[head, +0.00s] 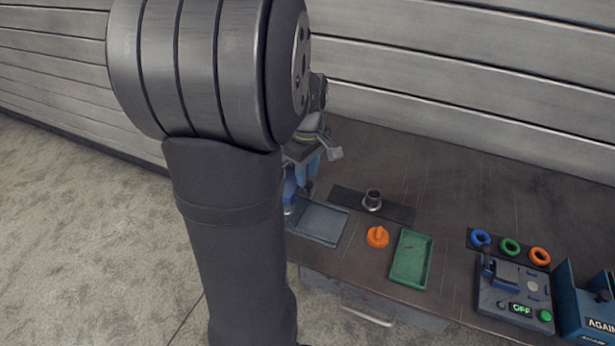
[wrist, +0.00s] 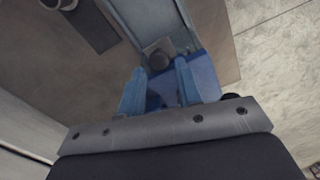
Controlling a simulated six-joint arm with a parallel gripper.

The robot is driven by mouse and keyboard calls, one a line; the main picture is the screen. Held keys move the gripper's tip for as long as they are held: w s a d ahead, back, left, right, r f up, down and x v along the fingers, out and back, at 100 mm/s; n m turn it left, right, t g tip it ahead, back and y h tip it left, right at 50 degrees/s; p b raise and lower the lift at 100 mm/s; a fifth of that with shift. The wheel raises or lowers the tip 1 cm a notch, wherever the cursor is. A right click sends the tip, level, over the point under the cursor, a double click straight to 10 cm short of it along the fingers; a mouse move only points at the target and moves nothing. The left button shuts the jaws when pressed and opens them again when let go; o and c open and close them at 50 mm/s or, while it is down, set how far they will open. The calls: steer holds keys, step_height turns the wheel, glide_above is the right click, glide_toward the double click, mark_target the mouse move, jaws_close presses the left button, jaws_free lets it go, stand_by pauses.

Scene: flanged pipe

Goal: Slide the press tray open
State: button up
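A flat blue-grey tray (head: 318,222) lies at the table's left end, and its left side is hidden behind my arm. In the wrist view a long blue-grey piece (wrist: 147,18), which looks like the same tray, runs up from a small dark round knob (wrist: 160,61). My gripper (wrist: 168,85) has its two blue fingers apart, close to the knob. I cannot tell whether they touch it. In the head view my gripper (head: 297,190) is mostly hidden behind my arm, near the tray's back left.
A metal flanged pipe (head: 372,200) stands on a dark mat (head: 400,212). An orange knob (head: 377,237) and green tray (head: 411,260) are right of the blue-grey tray. A switch box (head: 515,300), coloured rings (head: 510,247) and a blue bin (head: 585,305) are farther right.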

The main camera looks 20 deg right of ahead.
steer(key=shift+f, duration=1.1)
jaws_close()
steer(key=s+d, duration=0.7)
steer(key=shift+s+d, duration=0.35)
steer(key=shift+d, duration=0.05)
jaws_free()
steer(key=shift+r, duration=0.1)
